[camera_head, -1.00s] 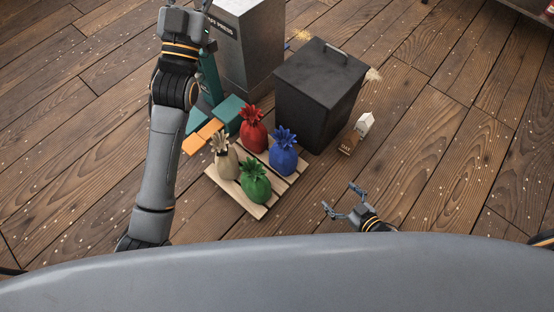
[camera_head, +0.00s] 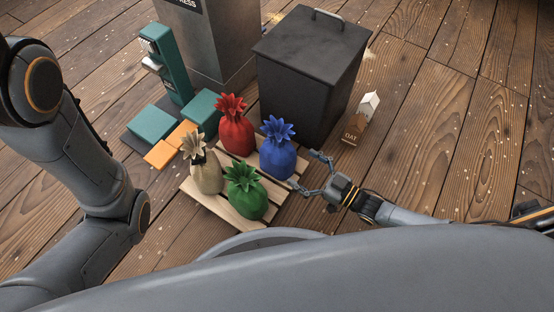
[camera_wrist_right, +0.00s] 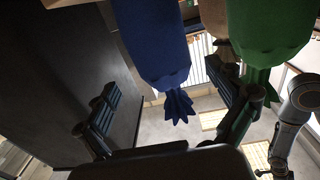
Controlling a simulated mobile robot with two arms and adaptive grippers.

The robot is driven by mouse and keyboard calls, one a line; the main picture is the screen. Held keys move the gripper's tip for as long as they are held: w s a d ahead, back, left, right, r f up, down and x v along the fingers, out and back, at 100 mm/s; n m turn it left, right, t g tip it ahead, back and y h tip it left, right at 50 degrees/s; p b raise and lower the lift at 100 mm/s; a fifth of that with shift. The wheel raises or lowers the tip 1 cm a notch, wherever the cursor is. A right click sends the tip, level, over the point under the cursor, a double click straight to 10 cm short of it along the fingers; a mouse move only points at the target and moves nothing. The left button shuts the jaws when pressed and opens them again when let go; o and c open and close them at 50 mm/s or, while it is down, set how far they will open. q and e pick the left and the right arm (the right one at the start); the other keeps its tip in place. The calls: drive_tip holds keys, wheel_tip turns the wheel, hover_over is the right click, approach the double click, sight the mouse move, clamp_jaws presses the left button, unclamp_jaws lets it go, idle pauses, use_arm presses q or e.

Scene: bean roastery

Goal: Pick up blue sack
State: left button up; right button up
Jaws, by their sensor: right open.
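The blue sack (camera_head: 277,153) stands upright with its frilled top tied, at the right corner of a wooden pallet. My right gripper (camera_head: 305,171) is open just to the right of it, its fingers pointing at the sack. Whether a finger touches it I cannot tell. In the right wrist view, upside down, the blue sack (camera_wrist_right: 155,45) hangs into the picture ahead of the open right gripper (camera_wrist_right: 172,108), with nothing held. My left arm shows at the left of the head view; its gripper is out of the picture.
The pallet (camera_head: 226,208) also bears a red sack (camera_head: 235,130), a green sack (camera_head: 245,195) and a beige sack (camera_head: 206,172). A dark lidded bin (camera_head: 305,85) stands close behind the blue sack. An oat carton (camera_head: 356,125) stands right of the bin. Floor is clear farther right.

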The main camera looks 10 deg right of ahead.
sight(292, 161)
drive_tip(key=b+x, duration=0.1)
drive_tip(key=x, duration=0.2)
drive_tip(key=shift+w+a+f, duration=0.1)
drive_tip(key=b+x, duration=0.3)
drive_tip(key=x, duration=0.1)
drive_tip(key=shift+w+a+f+b, duration=0.1)
drive_tip(key=shift+w+a+b, duration=0.15)
drive_tip(key=shift+a+b, duration=0.05)
drive_tip(key=shift+w+a, duration=0.15)
drive_tip(key=c, duration=1.9)
drive_tip(key=shift+r, duration=0.4)
